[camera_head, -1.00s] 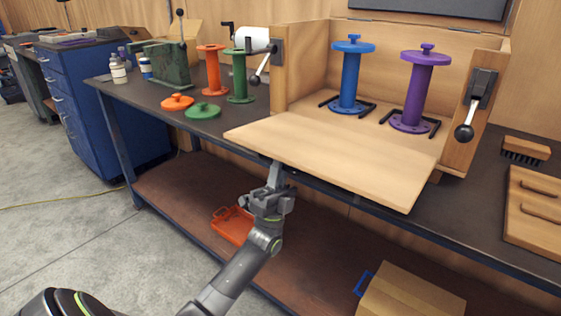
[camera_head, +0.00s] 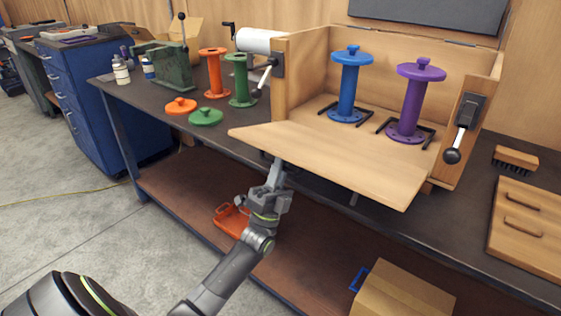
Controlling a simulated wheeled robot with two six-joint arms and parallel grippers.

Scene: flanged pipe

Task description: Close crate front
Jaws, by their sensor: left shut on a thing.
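The wooden crate (camera_head: 306,58) stands on the bench with its front panel (camera_head: 330,158) folded out over the bench's front edge. The panel looks tilted slightly upward. A blue flanged pipe (camera_head: 348,88) and a purple flanged pipe (camera_head: 412,102) stand upright inside. My left gripper (camera_head: 276,172) reaches up from below and is shut on the outer edge of the front panel; the panel partly hides its fingertips. A black-knobbed latch (camera_head: 466,120) is on the right post, and another (camera_head: 265,74) is on the left post. My right gripper is not in view.
Orange (camera_head: 214,76) and green (camera_head: 240,84) flanged pipes and their loose lids stand left of the crate. A brush (camera_head: 515,158) and a wooden board (camera_head: 525,225) lie to the right. On the lower shelf are an orange tray (camera_head: 228,220) and a cardboard box (camera_head: 400,292).

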